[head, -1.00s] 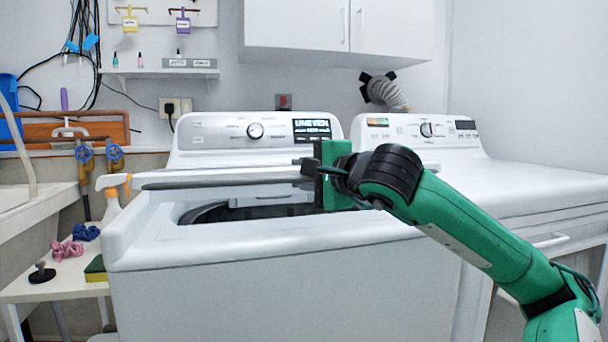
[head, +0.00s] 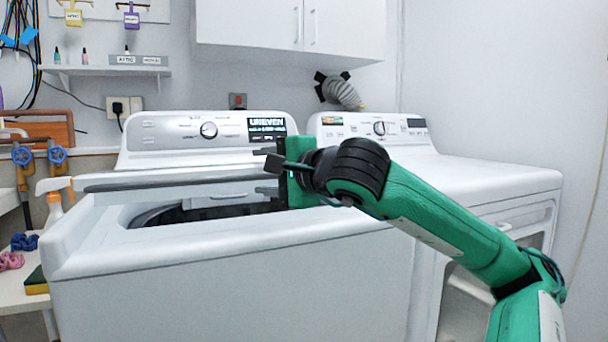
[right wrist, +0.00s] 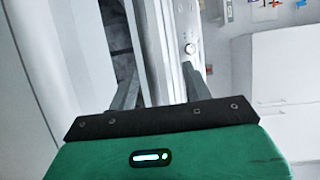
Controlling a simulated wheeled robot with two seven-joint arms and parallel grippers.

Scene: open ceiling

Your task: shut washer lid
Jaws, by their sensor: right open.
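The white washer (head: 200,262) stands in front of me at the left of the head view. Its lid (head: 175,184) shows nearly edge-on as a thin grey slab above the top opening. A gap below it shows the dark drum opening (head: 160,215), so the lid is not flat down. My right gripper (head: 268,158) is at the lid's right end, with its fingers pointing left. Its two fingers (right wrist: 160,85) stand apart in the right wrist view. I cannot tell whether they touch the lid. My left gripper is not in view.
A white dryer (head: 470,180) stands close on the washer's right, under my right arm. A side table (head: 20,295) with a spray bottle (head: 55,205) and sponge (head: 37,280) is at the left. A wall cabinet (head: 290,25) hangs above.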

